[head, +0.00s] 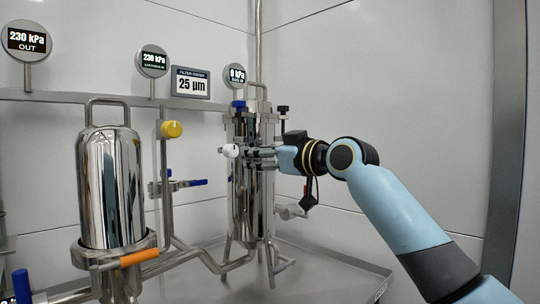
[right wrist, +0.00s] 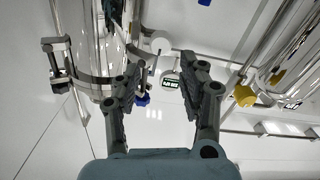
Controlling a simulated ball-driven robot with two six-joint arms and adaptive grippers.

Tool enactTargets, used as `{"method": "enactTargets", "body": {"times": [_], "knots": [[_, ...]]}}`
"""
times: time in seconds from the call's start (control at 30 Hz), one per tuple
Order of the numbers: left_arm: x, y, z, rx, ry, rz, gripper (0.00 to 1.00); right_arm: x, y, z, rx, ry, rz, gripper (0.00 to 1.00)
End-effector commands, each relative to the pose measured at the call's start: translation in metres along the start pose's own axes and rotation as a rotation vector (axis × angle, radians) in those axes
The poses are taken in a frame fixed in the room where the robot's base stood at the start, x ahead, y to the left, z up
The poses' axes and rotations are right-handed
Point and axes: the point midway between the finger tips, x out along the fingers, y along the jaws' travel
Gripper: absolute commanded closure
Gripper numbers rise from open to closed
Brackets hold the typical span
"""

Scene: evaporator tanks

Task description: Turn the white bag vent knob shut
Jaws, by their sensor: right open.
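The white bag vent knob (head: 230,150) is a small round white knob on the front of the right steel filter housing (head: 241,205). My right gripper (head: 250,157) comes in from the right in front of this housing, with its fingertips just right of the knob. In the right wrist view the gripper (right wrist: 160,68) is open with nothing between its fingers, and the white knob (right wrist: 160,42) shows beyond and between the fingertips. I cannot tell whether the fingers touch the knob. My left gripper is not in view.
A polished tank (head: 112,190) with an orange handle (head: 138,258) stands at left. A yellow knob (head: 171,129) and a blue-handled valve (head: 185,183) sit between the vessels. Gauges read 230 kPa, 230 kPa (head: 153,60) and 0 kPa (head: 236,76). A pale wall lies behind.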

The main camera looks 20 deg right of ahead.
Motion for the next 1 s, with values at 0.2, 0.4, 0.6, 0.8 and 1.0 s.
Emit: {"method": "enactTargets", "body": {"times": [0.2, 0.4, 0.6, 0.8, 1.0], "knots": [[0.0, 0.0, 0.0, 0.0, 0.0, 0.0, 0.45, -0.032, 0.0, 0.001, -0.003, -0.001, 0.0, 0.58], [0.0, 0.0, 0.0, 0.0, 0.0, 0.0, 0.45, -0.039, -0.001, 0.0, 0.0, 0.0, -0.002, 0.58], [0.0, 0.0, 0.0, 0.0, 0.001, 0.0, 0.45, -0.038, -0.001, 0.0, 0.001, 0.0, -0.002, 0.58], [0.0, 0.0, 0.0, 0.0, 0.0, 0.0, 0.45, -0.038, -0.001, 0.001, 0.001, -0.002, -0.002, 0.58], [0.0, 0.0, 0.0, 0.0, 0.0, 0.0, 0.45, -0.056, -0.032, 0.06, 0.035, -0.148, -0.025, 0.58]]}}
